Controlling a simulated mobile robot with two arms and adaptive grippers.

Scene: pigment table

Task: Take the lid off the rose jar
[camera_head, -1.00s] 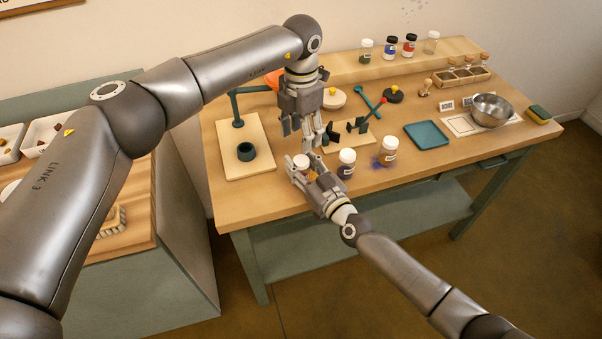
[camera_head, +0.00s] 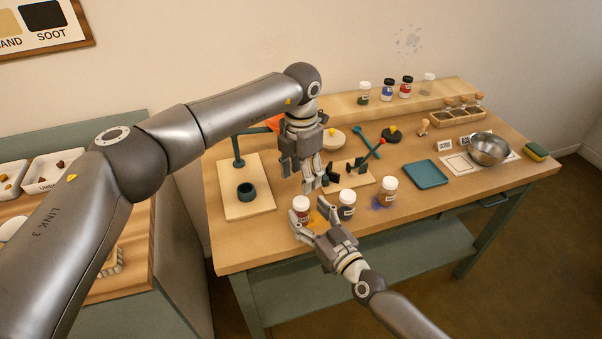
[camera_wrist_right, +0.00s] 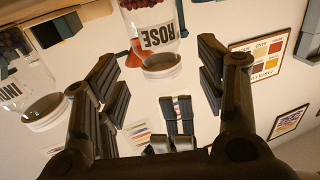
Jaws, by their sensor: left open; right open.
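The rose jar (camera_head: 302,208) stands leftmost of three white-capped jars at the table's front edge; its contents look dark red. In the right wrist view the rose jar (camera_wrist_right: 150,22) appears upside down, its label reading ROSE, with the white lid (camera_wrist_right: 162,66) on it. My right gripper (camera_head: 312,217) is open at the front of the rose jar, and its fingers in the right wrist view (camera_wrist_right: 155,75) spread to either side, with nothing visible gripped. My left gripper (camera_head: 309,187) is open, pointing down and empty, just behind the rose jar.
A dark-filled jar (camera_head: 347,204) stands close right of the rose jar, and an ochre jar (camera_head: 387,192) beyond it. A teal tray (camera_head: 426,173) and a metal bowl (camera_head: 489,148) are at the right.

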